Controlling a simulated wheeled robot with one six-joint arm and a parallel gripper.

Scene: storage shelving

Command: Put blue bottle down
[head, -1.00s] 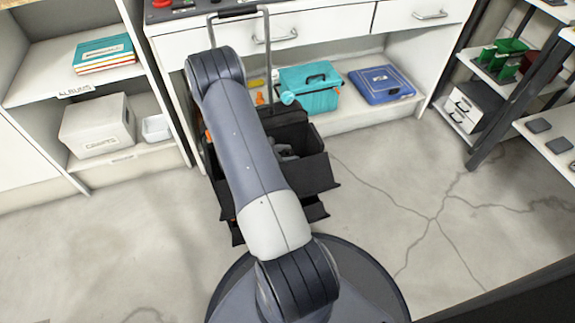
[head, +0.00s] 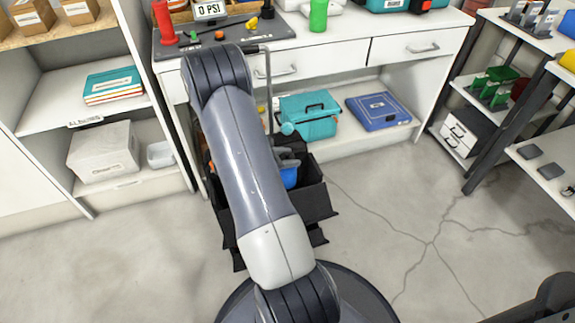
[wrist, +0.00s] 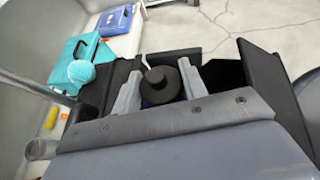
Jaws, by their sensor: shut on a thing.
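My gripper (wrist: 160,88) is shut on the blue bottle, one finger on each side of it. The bottle's black cap (wrist: 158,84) points toward the wrist camera, with a little blue body just below it. In the head view a patch of the blue bottle (head: 289,178) shows beside my arm, under the grey fingers (head: 287,160). The bottle is at the black open caddy (head: 312,203), within its outline. My arm covers much of the caddy, and I cannot tell whether the bottle's base touches anything.
A teal case (head: 308,116) and a blue case (head: 378,112) lie on the low shelf behind. The workbench (head: 330,42) stands at the back, with a red bottle (head: 163,20) and a green bottle (head: 318,15) on top. Black-framed shelving is at right. The floor (head: 400,220) is clear.

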